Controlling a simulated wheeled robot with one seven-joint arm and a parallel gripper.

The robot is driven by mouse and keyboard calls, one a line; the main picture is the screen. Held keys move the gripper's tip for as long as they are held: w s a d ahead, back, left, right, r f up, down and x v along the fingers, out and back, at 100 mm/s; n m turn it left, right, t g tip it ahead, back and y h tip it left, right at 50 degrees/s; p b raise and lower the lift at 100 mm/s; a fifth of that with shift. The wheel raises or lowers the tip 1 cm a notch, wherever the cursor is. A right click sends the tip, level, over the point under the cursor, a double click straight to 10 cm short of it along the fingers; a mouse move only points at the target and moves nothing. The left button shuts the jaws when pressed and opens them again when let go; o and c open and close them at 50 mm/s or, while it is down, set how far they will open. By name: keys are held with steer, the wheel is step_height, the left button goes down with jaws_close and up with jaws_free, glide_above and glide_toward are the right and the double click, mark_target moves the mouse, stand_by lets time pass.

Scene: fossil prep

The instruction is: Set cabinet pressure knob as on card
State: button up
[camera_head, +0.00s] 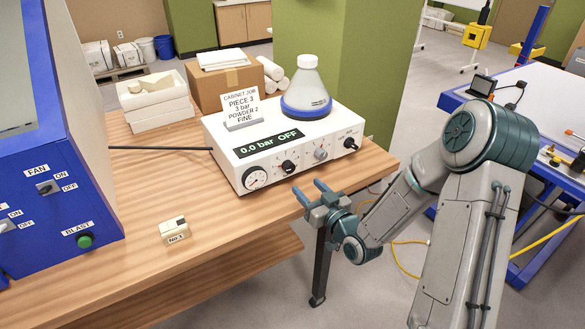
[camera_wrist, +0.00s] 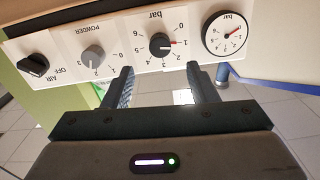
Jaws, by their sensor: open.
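The cabinet control box (camera_head: 225,158) is white and stands on the wooden bench; its display reads "0.0 bar OFF". Its black pressure knob (camera_head: 288,166) is marked "bar" and also shows in the wrist view (camera_wrist: 160,44), upside down. The knob's red mark points at about 1. The round gauge (camera_wrist: 226,34) beside it has a red needle. The card (camera_head: 241,106) on the box reads "CABINET JOB, PIECE 3, 3 bar, POWDER 2, FINE". My gripper (camera_head: 308,189) is open and empty in front of the panel, apart from the knob, which lies beyond the fingertips (camera_wrist: 160,70).
A grey powder knob (camera_wrist: 93,55) and a black switch knob (camera_wrist: 33,66) share the panel. A blue-collared flask (camera_head: 306,90) stands on the box. The blue cabinet (camera_head: 50,170) is at left. A small block marked "No 1" (camera_head: 175,231) lies on open bench.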

mark_target(291, 170)
steer(key=p+x, duration=0.2)
steer(key=x, duration=0.7)
steer(key=shift+w+a, duration=0.15)
steer(key=c, duration=1)
